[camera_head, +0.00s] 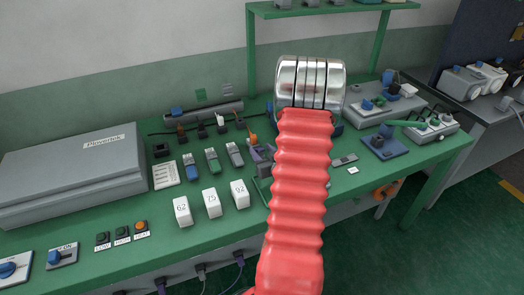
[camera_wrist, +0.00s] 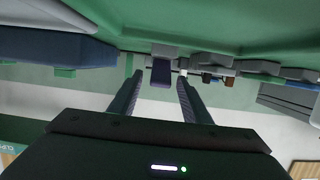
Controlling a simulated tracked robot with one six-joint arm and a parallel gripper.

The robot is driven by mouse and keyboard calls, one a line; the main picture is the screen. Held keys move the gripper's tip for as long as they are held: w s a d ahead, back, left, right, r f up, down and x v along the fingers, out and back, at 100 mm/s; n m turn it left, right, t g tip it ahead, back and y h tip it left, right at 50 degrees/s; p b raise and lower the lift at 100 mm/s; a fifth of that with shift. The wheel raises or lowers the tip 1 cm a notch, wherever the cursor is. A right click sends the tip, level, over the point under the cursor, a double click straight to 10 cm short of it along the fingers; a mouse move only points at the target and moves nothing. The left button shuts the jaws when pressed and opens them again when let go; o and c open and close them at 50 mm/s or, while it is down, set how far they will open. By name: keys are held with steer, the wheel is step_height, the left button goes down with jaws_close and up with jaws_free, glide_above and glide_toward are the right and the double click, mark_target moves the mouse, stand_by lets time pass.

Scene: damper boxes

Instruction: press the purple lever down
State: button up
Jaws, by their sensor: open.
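A small purple-grey part (camera_head: 261,153), which looks like the purple lever's unit, is on the green bench just left of my red arm. The arm hides some of it. In the wrist view a dark purple block (camera_wrist: 161,73) hangs from a grey mount, the picture being upside down. My gripper (camera_wrist: 159,80) is open, its two dark fingers pointing toward that block, which appears between the fingertips. I cannot tell whether they touch it. In the head view my arm hides the gripper's fingers.
The green bench (camera_head: 120,220) holds a grey case (camera_head: 75,172), white numbered blocks (camera_head: 212,203), several small levers and push buttons. A blue lever unit (camera_head: 381,145) and grey boxes stand to the right. A green shelf (camera_head: 330,8) rises behind my arm.

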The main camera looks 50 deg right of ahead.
steer(key=v, duration=1.2)
steer(key=shift+s+a+r, duration=0.1)
steer(key=shift+s+a, duration=0.05)
steer(key=shift+s, duration=0.25)
steer(key=shift+w, duration=0.1)
steer(key=shift+w+a+r, duration=0.1)
steer(key=shift+w+r, duration=0.05)
steer(key=shift+w, duration=0.15)
steer(key=w+a+r+n+g+y, duration=0.1)
steer(key=w+a+r+n+g, duration=0.1)
steer(key=w+a+r, duration=0.5)
steer(key=w+a+r+n+g+y, duration=0.1)
steer(key=w+a+r+g, duration=0.2)
steer(key=a, duration=0.6)
steer(key=s+a+r+n+y, duration=0.1)
steer(key=s+a, duration=0.3)
steer(key=a, duration=0.4)
steer(key=s+a+r+n+g+y, duration=0.1)
steer(key=s+a+r+y, duration=0.2)
steer(key=a, duration=0.6)
steer(key=s+a+r+n+g+y, duration=0.1)
steer(key=s+a+r, duration=0.3)
steer(key=a, duration=0.4)
steer(key=shift+s+a+y, duration=0.35)
steer(key=shift+s+y, duration=0.05)
steer(key=shift+s, duration=0.15)
